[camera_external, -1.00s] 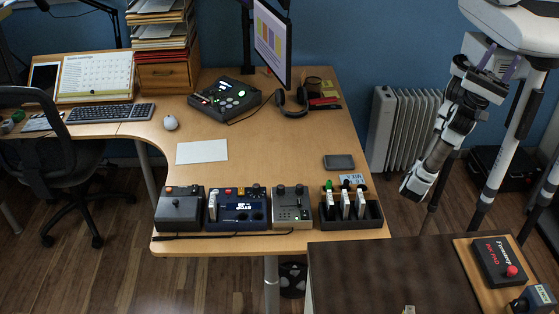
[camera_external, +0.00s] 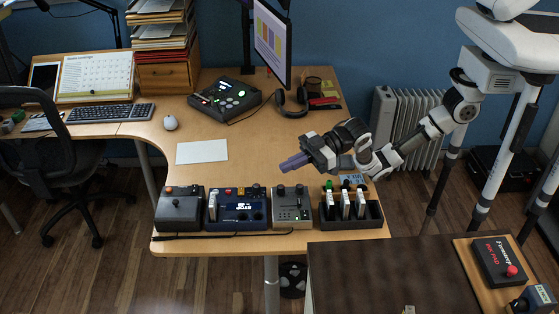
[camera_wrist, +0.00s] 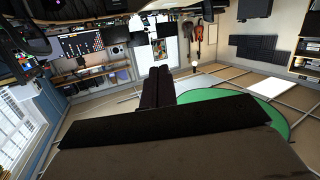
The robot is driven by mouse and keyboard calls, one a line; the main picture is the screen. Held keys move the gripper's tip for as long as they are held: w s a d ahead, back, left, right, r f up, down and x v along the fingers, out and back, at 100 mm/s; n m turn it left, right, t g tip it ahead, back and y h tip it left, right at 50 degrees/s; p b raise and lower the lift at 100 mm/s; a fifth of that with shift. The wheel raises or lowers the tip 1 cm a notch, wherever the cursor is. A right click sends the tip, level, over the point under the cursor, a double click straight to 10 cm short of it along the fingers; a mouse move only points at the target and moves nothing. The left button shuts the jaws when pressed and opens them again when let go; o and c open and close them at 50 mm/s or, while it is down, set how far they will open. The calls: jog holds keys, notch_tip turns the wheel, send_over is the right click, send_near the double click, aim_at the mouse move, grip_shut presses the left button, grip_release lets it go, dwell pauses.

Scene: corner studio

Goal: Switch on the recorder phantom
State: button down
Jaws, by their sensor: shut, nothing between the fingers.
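Several small devices stand along the front edge of the desk. They are a dark grey box (camera_external: 180,213) with an orange knob, a blue device (camera_external: 250,208) with a lit display and a red button, and a grey-beige box (camera_external: 292,213) with dark knobs on top. I cannot tell which is the recorder, and no phantom switch can be made out. My gripper (camera_external: 284,166) is shut and empty, above the desk behind the grey-beige box and pointing left. Its fingers also show in the wrist view (camera_wrist: 159,88), which holds none of these devices.
A black rack (camera_external: 367,222) with upright white pieces stands right of the devices, beneath my arm. A black console (camera_external: 218,104), headphones (camera_external: 293,108) and a monitor (camera_external: 271,40) are farther back. A white sheet (camera_external: 202,152) lies left of my gripper, with bare desk around it.

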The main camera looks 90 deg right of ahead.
jog(key=w+d+f+m+g+h, duration=0.2)
jog(key=d+f, duration=0.4)
jog(key=d, duration=0.4)
jog(key=w+d+f+m+g+h+b, duration=0.1)
jog(key=w+d+f+m+g+h, duration=0.2)
jog(key=d+f, duration=0.4)
jog(key=w+d+h, duration=0.1)
jog(key=d+h, duration=0.1)
jog(key=d, duration=0.1)
jog(key=shift+f+h, duration=0.2)
jog(key=shift+h, duration=0.1)
jog(key=shift+w+f, duration=0.1)
jog(key=shift+w, duration=0.05)
jog(key=p, duration=0.2)
send_over(239, 188)
jog(key=s, duration=0.2)
jog(key=f, duration=0.7)
jog(key=shift+s+a, duration=0.2)
jog(key=shift+a, duration=0.2)
notch_tip(239, 188, down, 2)
jog(key=shift+s+d+f+p, duration=0.15)
jog(key=shift+f+p, duration=0.1)
jog(key=shift+p, duration=0.2)
jog(key=shift+f, duration=0.7)
